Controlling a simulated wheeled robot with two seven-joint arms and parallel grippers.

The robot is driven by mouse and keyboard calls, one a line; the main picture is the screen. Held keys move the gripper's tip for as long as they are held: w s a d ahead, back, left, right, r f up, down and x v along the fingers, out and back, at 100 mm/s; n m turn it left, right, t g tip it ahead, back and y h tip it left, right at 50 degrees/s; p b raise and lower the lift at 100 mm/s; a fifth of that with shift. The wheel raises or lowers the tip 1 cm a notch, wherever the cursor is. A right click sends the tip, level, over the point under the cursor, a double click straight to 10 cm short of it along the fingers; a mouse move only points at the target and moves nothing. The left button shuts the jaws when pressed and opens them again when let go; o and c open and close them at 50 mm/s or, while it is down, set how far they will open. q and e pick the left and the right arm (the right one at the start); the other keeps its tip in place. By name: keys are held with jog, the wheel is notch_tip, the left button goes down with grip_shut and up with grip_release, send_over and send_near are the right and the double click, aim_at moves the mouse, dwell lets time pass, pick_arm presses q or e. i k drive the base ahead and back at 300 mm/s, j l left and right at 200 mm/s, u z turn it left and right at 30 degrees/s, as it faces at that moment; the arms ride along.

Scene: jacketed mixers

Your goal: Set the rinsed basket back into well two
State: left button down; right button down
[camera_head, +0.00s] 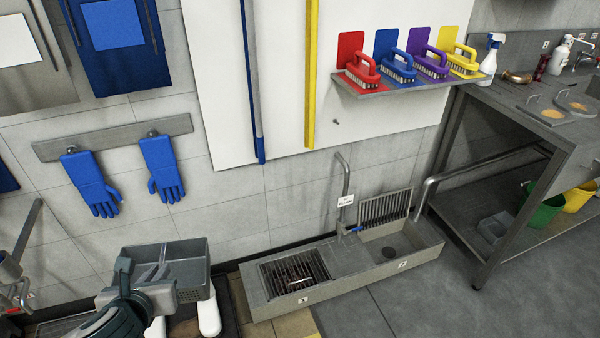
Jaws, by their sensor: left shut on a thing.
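A grey basket (185,251) with a thin wire handle is at lower left in the head view. My left gripper (160,291) is shut on its near side and holds it above the floor, left of the trough. The low grey trough (344,259) has two wells. Well two (392,249), marked 2, is on the right, uncovered, with a dark drain in its floor. A slotted grate (384,209) stands upright at its back edge. Well one (294,274), marked 1, is on the left with a grate and something pale in it. My right gripper is not in view.
A tap pipe (344,177) with a small white sign rises behind the trough's middle. A steel bench (508,133) stands at right, its bent pipe (432,185) close to well two. White boots (209,317) are below the basket.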

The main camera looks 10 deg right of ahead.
aim_at(389, 252)
jog(key=i+l+z, duration=0.15)
jog(key=l, duration=0.25)
jog(key=i+l+z, duration=0.15)
jog(key=l, duration=0.25)
jog(key=i+l+z, duration=0.2)
jog(key=l, duration=0.2)
jog(key=i+l+z, duration=0.15)
jog(key=l, duration=0.2)
jog(key=i+l+z, duration=0.2)
jog(key=i+l, duration=0.55)
jog(key=i, duration=0.1)
